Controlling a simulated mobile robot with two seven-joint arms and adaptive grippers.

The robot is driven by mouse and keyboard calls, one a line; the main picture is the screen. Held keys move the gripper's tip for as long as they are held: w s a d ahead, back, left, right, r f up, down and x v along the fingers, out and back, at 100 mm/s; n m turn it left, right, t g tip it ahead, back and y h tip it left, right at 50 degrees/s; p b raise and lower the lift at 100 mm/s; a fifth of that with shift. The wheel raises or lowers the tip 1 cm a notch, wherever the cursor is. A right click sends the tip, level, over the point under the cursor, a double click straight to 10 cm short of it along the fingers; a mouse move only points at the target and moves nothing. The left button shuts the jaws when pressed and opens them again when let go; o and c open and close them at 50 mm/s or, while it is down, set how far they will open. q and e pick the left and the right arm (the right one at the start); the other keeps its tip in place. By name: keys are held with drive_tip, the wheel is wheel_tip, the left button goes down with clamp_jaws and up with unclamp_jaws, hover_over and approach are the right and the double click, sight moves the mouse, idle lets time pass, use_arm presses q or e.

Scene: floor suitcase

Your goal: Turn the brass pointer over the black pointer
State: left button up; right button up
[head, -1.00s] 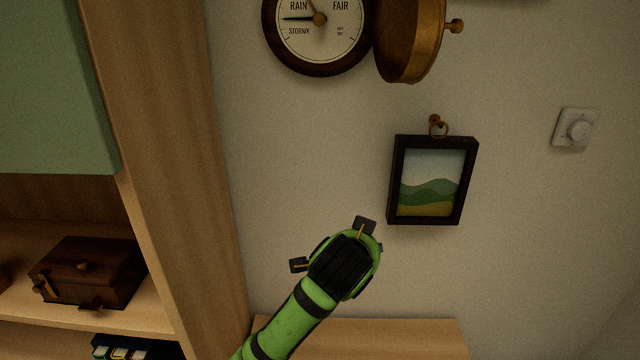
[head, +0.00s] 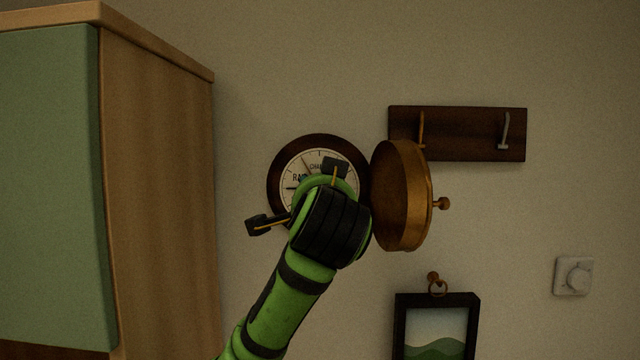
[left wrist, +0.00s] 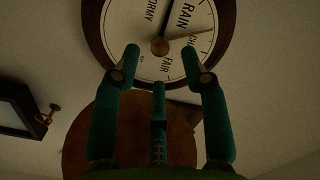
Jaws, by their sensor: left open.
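A round barometer (head: 275,165) with a dark wooden rim hangs on the wall, partly hidden behind my left gripper (head: 297,195). Its white dial fills the top of the left wrist view (left wrist: 135,65). The black pointer (left wrist: 171,19) runs from the hub to beside RAIN. The brass pointer (left wrist: 200,34) points to the right, between RAIN and CHANGE, apart from the black one. In the head view the brass pointer (head: 307,165) slants up-left. My left gripper is open and empty, its fingers (left wrist: 160,55) spread before the dial. Contact cannot be told. My right gripper is out of view.
The barometer's brass cover (head: 405,195) stands swung open on the right, close to my gripper. A hook board (head: 460,145) is above right, a framed picture (head: 437,345) below right, a dial switch (head: 573,276) far right. A cabinet (head: 155,190) stands at left.

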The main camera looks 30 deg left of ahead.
use_arm(q)
drive_tip(key=p+x, duration=0.1)
drive_tip(key=x, duration=0.3)
drive_tip(key=shift+p, duration=0.35)
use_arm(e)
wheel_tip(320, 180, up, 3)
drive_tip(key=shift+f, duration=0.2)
use_arm(q)
clamp_jaws()
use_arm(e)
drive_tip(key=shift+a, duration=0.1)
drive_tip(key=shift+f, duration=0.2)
